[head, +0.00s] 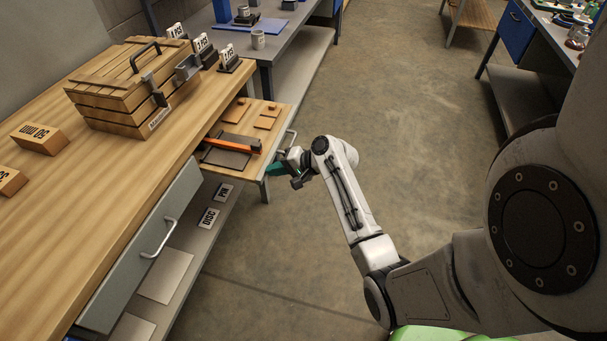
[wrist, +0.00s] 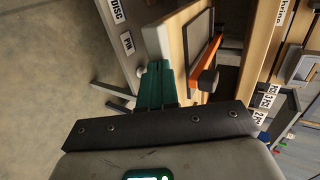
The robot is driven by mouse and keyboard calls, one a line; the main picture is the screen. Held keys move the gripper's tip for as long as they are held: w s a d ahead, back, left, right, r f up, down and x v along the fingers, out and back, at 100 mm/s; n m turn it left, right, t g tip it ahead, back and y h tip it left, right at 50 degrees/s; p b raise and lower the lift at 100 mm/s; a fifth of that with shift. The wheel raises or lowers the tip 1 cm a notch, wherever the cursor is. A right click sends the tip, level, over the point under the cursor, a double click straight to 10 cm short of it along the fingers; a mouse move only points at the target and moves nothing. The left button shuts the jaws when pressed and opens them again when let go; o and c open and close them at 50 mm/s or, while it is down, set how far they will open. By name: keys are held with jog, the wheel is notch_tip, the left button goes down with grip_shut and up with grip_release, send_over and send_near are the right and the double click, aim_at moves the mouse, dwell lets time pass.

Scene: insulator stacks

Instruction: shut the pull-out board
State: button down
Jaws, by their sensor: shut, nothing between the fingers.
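The pull-out board (head: 283,115) is a pale wooden shelf sticking out from under the bench top, with a metal bar handle on its outer edge. On it lie a dark plate, an orange-handled tool (head: 232,143) and small wooden blocks. In the wrist view the board (wrist: 177,38) stands beyond the fingertips, with the orange tool (wrist: 207,55) on it. My gripper (head: 275,170) has teal fingers, shut and empty, at the near outer corner of the board. The fingers (wrist: 155,72) also show in the wrist view, close to the board's pale edge. I cannot tell whether they touch it.
A grey drawer (head: 145,245) with a bar handle stands out from the bench nearer to me. A wooden crate (head: 130,85) and label blocks sit on the bench top (head: 80,190). A lower shelf carries DISC and PIN signs. The concrete floor (head: 400,110) to the right is clear.

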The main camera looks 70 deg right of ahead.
aim_at(221, 159)
jog(key=w+b, duration=0.1)
jog(key=w, duration=0.4)
jog(key=w+a+b, duration=0.1)
jog(key=w, duration=0.5)
jog(key=w+b, duration=0.1)
jog(key=w, duration=0.4)
jog(key=shift+w+a, duration=0.15)
jog(key=shift+w, duration=0.6)
jog(key=shift+w+r, duration=0.1)
jog(key=shift+w+a+r, duration=0.1)
